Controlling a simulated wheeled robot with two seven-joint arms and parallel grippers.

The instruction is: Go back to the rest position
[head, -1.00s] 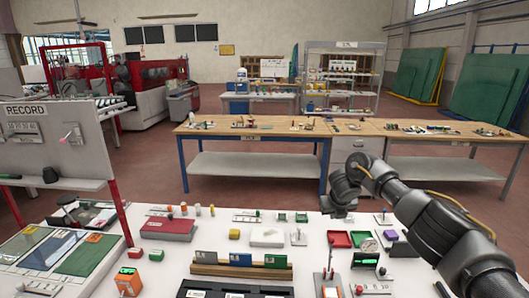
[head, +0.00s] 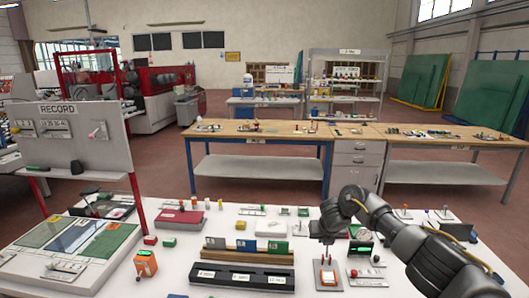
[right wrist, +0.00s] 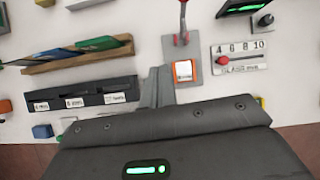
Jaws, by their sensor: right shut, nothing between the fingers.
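My right gripper (head: 325,243) is over the right part of the white table (head: 215,222), pointing down. It is shut and holds nothing. In the right wrist view its closed fingers (right wrist: 158,88) show beside a grey plate with an orange-framed label (right wrist: 186,72) and a red-tipped lever. I cannot tell how high above the table the fingers are. My left gripper is in neither view.
A grey RECORD board (head: 85,140) stands at the left. Small parts cover much of the table. A wooden-topped bench (head: 270,130) stands behind.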

